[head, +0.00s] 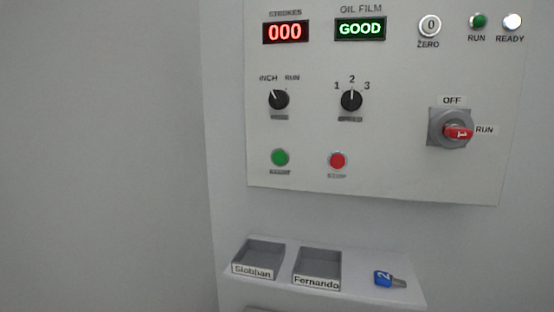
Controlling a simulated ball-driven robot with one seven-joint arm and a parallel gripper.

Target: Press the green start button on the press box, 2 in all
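The press box (400,180) is a pale panel on the wall in the head view. Its green start button (280,157) is at the lower left, with a blurred label below. The red stop button (338,160) is to its right. The strokes display (285,32) reads 000 in red. The oil film display (360,29) reads GOOD in green. The red main switch handle (458,132) points right to RUN. The ready lamp (512,21) looks white and bright; the run lamp (478,20) is dark green. My gripper is not in view.
Below the box, a shelf (355,290) holds two grey trays, labelled Siobhan (257,254) and Fernando (317,266), both apparently empty. A blue key tagged 2 (384,278) lies at the shelf's right. The INCH/RUN knob (279,99) points toward INCH. The speed knob (352,100) points to 2.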

